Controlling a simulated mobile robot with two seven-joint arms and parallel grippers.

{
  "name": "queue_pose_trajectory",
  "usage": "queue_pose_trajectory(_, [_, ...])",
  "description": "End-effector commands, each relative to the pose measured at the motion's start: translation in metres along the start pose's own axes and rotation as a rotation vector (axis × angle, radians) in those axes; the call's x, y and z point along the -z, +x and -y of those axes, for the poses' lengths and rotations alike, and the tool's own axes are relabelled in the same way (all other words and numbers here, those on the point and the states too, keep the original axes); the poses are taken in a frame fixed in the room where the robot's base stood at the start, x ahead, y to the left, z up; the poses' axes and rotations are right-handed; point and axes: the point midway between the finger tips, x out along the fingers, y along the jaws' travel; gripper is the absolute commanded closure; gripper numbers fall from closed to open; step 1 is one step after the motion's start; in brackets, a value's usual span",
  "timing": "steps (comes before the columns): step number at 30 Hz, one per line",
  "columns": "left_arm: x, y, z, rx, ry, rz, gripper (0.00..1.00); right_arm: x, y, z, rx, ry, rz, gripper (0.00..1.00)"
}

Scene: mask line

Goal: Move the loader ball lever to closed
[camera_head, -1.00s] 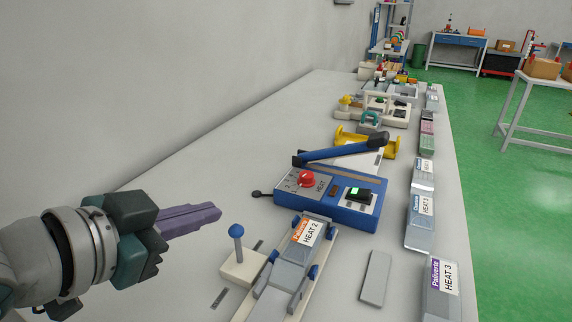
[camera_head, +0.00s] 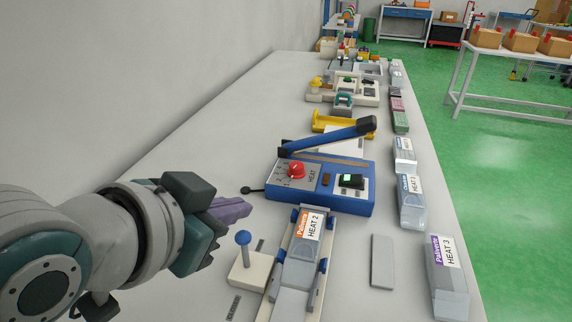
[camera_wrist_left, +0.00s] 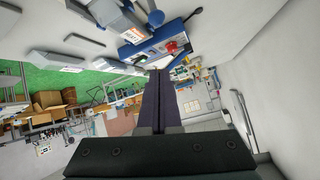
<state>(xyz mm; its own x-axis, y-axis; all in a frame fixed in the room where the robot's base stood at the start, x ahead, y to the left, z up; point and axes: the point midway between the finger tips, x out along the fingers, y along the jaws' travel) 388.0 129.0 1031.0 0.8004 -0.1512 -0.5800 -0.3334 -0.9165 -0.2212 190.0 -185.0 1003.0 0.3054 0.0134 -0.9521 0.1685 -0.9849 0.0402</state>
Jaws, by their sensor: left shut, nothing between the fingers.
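The loader ball lever (camera_head: 243,243) is a short grey stem with a blue ball on top. It stands upright on a cream block (camera_head: 246,272) beside the loader track (camera_head: 270,300), in the head view. My left gripper (camera_head: 245,208) is shut and empty, its purple fingers just up and left of the blue ball and apart from it in the picture. In the left wrist view the shut fingers (camera_wrist_left: 157,75) point toward the bench items, and a blue ball (camera_wrist_left: 156,18) shows above their tips. My right gripper is not in view.
A grey block labelled HEAT 2 (camera_head: 308,238) sits in the track. Behind it stands a blue heat sealer (camera_head: 340,205) with a red knob and raised blue arm. A grey plate (camera_head: 382,262) and a HEAT 3 block (camera_head: 448,280) lie to the right. The wall is at left.

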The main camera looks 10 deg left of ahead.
Motion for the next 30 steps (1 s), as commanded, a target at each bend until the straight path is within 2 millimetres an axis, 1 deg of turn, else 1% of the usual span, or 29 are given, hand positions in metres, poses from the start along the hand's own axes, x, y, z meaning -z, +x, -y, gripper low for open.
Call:
queue_pose_trajectory(1, [-0.001,0.010,0.000,0.000,-0.001,0.000,1.00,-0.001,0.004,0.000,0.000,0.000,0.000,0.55])
queue_pose_trajectory(6, [-0.001,0.045,0.000,0.000,0.000,-0.001,1.00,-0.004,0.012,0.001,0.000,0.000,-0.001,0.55])
queue_pose_trajectory(13, [-0.002,0.084,-0.001,0.000,0.000,0.000,1.00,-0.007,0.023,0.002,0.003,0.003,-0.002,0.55])
queue_pose_trajectory(14, [-0.004,0.084,0.000,-0.001,0.000,0.003,1.00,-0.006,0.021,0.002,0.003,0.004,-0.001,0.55])
queue_pose_trajectory(15, [-0.011,0.078,0.000,-0.001,0.001,0.005,1.00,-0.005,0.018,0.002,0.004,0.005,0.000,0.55])
queue_pose_trajectory(21, [-0.032,0.070,0.000,0.000,0.001,0.002,1.00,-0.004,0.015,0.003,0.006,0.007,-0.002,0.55])
queue_pose_trajectory(24, [-0.037,0.069,0.000,0.000,0.001,0.001,1.00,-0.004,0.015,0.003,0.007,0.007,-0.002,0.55])
queue_pose_trajectory(30, [-0.038,0.068,0.000,0.000,0.001,-0.001,1.00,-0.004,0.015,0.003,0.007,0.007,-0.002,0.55])
